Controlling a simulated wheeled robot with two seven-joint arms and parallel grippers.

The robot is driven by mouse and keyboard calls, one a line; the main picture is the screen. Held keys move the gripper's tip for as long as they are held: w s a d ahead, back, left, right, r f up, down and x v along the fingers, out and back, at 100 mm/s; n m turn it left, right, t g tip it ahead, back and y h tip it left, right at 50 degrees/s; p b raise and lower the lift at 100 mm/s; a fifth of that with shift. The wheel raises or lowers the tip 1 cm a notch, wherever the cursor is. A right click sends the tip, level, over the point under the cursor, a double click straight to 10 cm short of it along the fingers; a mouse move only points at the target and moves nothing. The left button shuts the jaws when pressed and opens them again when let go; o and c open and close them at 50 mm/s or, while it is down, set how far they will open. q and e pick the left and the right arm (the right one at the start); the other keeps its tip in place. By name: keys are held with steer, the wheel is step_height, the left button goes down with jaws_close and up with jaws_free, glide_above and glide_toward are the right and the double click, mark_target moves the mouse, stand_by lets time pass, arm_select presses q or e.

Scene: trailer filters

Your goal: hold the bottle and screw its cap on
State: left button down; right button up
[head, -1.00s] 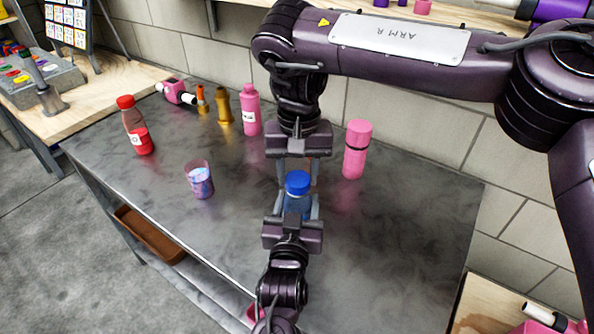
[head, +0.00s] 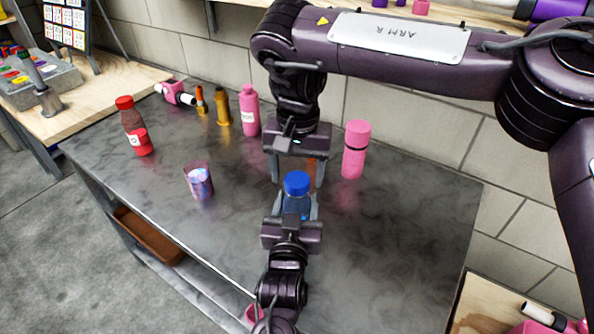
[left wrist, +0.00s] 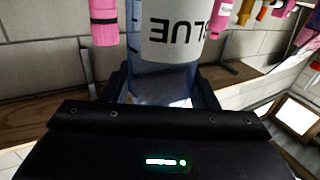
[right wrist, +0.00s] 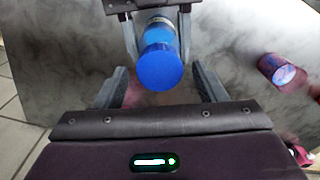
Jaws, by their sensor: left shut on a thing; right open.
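The bottle (head: 297,207) is clear blue and stands upright with a blue cap (head: 297,183) on its top. In the left wrist view the bottle (left wrist: 172,45) fills the middle and bears the word BLUE. My left gripper (head: 298,212) is shut on the bottle's body from the front. My right gripper (head: 297,180) is open and points down just behind the cap. In the right wrist view the cap (right wrist: 160,68) lies ahead, between and slightly beyond the open fingers, not gripped. I cannot tell whether the cap's thread is engaged.
A pink flask (head: 356,150) stands close on the right. A patterned cup (head: 199,180) and a red bottle (head: 135,127) stand to the left. A pink bottle (head: 249,110) and a gold bottle (head: 222,106) stand behind. The front right of the grey table (head: 400,250) is clear.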

step_height(320, 180, up, 4)
steer(key=shift+r, duration=0.15)
steer(key=shift+c, duration=0.5)
